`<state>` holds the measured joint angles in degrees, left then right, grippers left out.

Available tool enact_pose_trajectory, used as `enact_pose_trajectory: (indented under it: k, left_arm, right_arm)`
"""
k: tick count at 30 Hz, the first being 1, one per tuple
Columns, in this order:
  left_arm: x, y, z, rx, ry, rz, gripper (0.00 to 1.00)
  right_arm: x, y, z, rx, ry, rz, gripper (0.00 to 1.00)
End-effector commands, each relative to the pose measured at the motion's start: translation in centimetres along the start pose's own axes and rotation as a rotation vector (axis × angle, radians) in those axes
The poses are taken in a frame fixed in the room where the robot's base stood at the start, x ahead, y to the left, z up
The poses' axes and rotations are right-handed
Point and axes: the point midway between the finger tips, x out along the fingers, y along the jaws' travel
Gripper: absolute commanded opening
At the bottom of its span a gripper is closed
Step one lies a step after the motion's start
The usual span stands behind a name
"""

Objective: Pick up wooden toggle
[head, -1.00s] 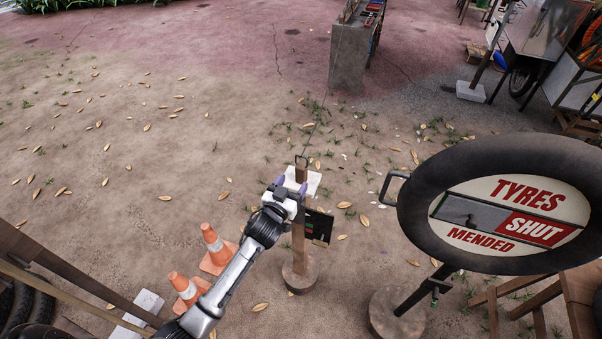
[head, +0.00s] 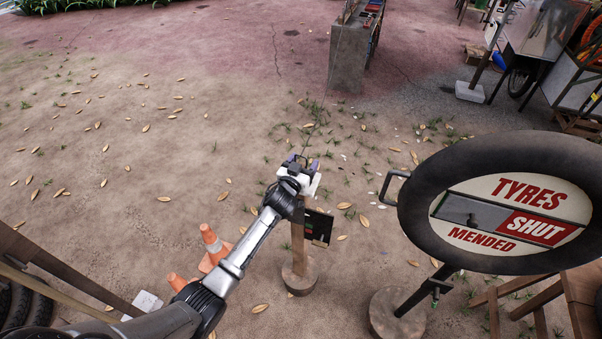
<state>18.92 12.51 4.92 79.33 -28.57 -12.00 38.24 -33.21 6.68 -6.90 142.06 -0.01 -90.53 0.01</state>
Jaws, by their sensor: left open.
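My left gripper (head: 302,163) is open at the top of a wooden post (head: 298,238), with its purple-tipped fingers pointing away from me. A thin line runs from there up the picture to a concrete block. I cannot make out the wooden toggle for sure; the gripper and wrist cover the post's top, where a brown wooden piece with a dark loop showed earlier. A dark piece shows between the fingers, but I cannot tell what it is or whether they touch it. My right gripper is not in view.
A small black board (head: 318,228) hangs on the post. A tyre sign (head: 425,175) reading "TYRES SHUT MENDED" stands at right. The concrete block (head: 347,62) stands beyond. Open leaf-strewn ground lies left.

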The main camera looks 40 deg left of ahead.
Motion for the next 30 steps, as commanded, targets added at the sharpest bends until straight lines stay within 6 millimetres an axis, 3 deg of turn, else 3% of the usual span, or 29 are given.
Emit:
enact_pose_trajectory:
  k: [8, 23, 30]
  left_arm:
    - [0.14, 0.0, 0.0, 0.0, 0.0, 0.0, 0.65]
    - [0.12, 0.01, -0.01, 0.0, 0.0, 0.0, 0.18]
    - [0.13, 0.01, -0.22, 0.0, 0.0, 0.0, 0.18]
  right_arm:
    - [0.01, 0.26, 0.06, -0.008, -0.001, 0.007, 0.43]
    - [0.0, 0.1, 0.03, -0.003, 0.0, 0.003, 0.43]
    - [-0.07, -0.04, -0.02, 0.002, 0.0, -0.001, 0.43]
